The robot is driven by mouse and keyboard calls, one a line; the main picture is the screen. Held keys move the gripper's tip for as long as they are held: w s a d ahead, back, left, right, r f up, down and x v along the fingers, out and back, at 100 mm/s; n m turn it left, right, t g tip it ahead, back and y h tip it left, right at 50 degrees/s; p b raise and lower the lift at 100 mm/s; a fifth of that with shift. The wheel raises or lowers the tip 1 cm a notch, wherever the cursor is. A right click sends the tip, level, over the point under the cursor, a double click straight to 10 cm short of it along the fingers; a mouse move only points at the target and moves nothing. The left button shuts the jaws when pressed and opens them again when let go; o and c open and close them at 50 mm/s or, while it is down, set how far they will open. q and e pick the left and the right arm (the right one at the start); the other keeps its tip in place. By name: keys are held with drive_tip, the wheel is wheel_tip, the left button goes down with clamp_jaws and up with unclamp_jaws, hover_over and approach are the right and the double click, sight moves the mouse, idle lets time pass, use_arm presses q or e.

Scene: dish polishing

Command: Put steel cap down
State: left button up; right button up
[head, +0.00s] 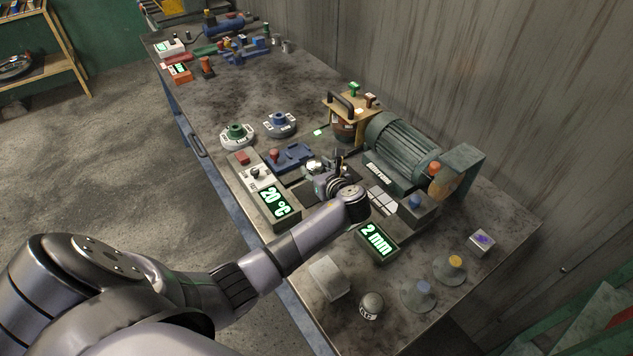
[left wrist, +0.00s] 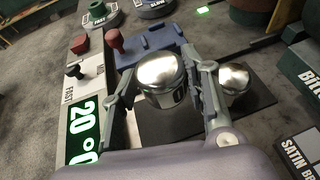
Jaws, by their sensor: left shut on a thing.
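My left gripper (left wrist: 168,98) is shut on a shiny domed steel cap (left wrist: 162,72) with a dark mark on its side. The cap is upright between the two fingers, over a dark mat (left wrist: 262,98). I cannot tell whether its bottom touches the mat. A second shiny domed cap (left wrist: 234,78) stands on the mat just right of the right finger. In the head view my left gripper (head: 328,180) is over the middle of the bench, and its wrist partly hides the caps. My right gripper is not in view.
A 20 °C display box (head: 272,203) and a blue fixture with a red knob (head: 290,156) flank the mat. A green motor (head: 396,146) stands at the back. A 2 mm display (head: 377,243), a pale block (head: 329,278) and a small canister (head: 371,304) stand nearer.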

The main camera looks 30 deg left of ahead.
use_arm(q)
drive_tip(key=shift+w+f, duration=0.1)
drive_tip(key=shift+f, duration=0.8)
wheel_tip(320, 180, down, 3)
drive_tip(key=shift+d+f, duration=0.1)
drive_tip(key=shift+f, duration=0.35)
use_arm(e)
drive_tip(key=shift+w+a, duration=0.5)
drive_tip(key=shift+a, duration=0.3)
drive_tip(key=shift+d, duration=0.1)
use_arm(q)
drive_tip(key=shift+f, duration=0.15)
drive_tip(key=o, duration=1.3)
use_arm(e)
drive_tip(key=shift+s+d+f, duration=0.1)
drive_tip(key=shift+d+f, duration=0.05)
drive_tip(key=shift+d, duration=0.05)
